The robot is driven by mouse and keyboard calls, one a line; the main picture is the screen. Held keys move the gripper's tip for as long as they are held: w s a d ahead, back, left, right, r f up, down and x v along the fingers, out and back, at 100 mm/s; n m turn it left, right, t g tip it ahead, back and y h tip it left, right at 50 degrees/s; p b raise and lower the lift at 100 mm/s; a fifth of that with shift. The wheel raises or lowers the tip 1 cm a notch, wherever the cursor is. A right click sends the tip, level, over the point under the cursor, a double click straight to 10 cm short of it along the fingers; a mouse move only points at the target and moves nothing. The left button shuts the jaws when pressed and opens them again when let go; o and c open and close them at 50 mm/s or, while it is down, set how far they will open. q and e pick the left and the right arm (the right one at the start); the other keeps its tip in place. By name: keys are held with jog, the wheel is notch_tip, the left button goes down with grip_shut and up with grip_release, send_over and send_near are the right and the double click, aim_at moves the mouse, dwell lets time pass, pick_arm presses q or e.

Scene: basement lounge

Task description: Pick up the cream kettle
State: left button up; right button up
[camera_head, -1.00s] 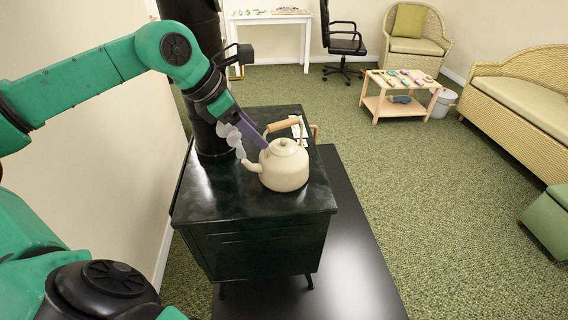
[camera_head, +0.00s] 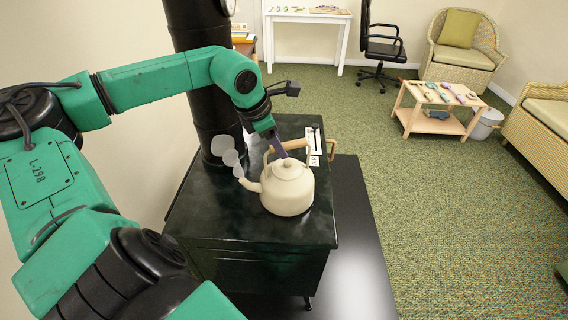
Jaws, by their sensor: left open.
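The cream kettle (camera_head: 288,191) stands upright on the top of the black stove (camera_head: 200,215). Its spout (camera_head: 248,185) points left and its light wooden handle (camera_head: 295,144) arches over the lid. My left gripper (camera_head: 280,148) comes in from the upper left, fingers pointing down at the handle, above the lid. It is open. The handle partly overlaps the fingers, and I cannot tell whether they touch it. My right gripper is not in view.
A black stovepipe (camera_head: 207,70) rises at the back of the stove, close to my left arm. Pale steam puffs (camera_head: 228,150) hang by the spout. A small paper item (camera_head: 314,140) lies behind the kettle. Open green carpet (camera_head: 430,220) lies to the right.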

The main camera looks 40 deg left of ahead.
pick_arm(q)
jog(key=p, duration=0.2)
send_over(288, 167)
jog(key=f, duration=0.4)
jog(key=shift+d+f, duration=0.35)
jog(key=shift+w+f, duration=0.2)
jog(key=shift+a, duration=0.55)
grip_shut()
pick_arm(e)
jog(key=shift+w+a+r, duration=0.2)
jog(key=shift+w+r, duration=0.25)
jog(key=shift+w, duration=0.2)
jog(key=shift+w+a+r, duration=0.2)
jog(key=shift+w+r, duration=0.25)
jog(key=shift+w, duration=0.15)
pick_arm(q)
jog(key=shift+s+d, duration=0.2)
jog(key=shift+s, duration=0.05)
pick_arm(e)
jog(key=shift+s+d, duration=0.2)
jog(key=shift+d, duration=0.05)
